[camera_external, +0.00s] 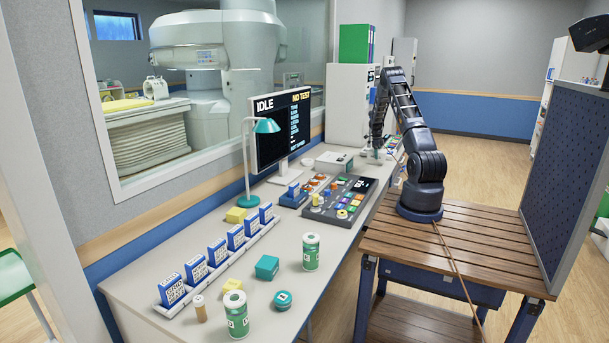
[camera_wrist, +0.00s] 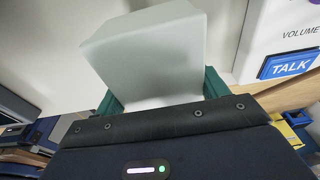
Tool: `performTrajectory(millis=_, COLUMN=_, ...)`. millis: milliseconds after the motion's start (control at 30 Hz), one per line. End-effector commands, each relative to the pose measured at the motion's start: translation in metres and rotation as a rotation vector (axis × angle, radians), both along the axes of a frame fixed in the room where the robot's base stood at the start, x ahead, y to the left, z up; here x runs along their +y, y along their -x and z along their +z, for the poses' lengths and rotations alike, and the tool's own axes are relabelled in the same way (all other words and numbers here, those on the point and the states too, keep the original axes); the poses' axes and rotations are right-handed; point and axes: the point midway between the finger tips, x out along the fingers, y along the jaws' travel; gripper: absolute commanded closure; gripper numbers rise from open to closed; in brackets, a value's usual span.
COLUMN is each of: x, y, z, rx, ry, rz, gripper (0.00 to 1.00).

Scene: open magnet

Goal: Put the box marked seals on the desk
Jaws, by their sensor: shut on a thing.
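My gripper (camera_wrist: 163,96) is shut on a plain pale grey box (camera_wrist: 150,52), which sits between its green fingers in the wrist view. No marking can be read on the box faces that show, so I cannot tell whether it is the one marked seals. In the external view my arm bends down over the far part of the long pale desk (camera_external: 225,268). The gripper end there is small and partly hidden, and the held box cannot be made out clearly. Whether the box touches a surface is unclear.
A control panel (camera_external: 352,186), monitor (camera_external: 280,128) and teal lamp (camera_external: 266,126) stand on the desk. Several blue-white boxes stand in a rack (camera_external: 176,309) nearer the camera, beside green-white canisters (camera_external: 311,252). A white cabinet (camera_external: 346,105) stands behind. A TALK panel (camera_wrist: 288,62) is close right.

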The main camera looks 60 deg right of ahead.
Motion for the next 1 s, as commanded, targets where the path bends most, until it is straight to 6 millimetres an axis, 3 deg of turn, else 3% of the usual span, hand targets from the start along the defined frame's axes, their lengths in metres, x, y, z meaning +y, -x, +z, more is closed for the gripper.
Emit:
performTrajectory(millis=300, x=0.000, y=0.001, z=-0.038, rx=0.001, ry=-0.002, rz=0.000, gripper=0.55)
performTrajectory(millis=700, x=0.001, y=0.000, z=-0.043, rx=0.001, ry=-0.001, rz=0.000, gripper=0.55)
performTrajectory(millis=733, x=0.001, y=0.000, z=-0.042, rx=0.001, ry=-0.001, rz=0.000, gripper=0.22)
performTrajectory(millis=800, x=0.001, y=0.000, z=-0.042, rx=0.001, ry=-0.002, rz=0.000, gripper=0.08)
performTrajectory(millis=1000, x=0.000, y=0.000, z=-0.042, rx=0.001, ry=-0.001, rz=0.000, gripper=0.06)
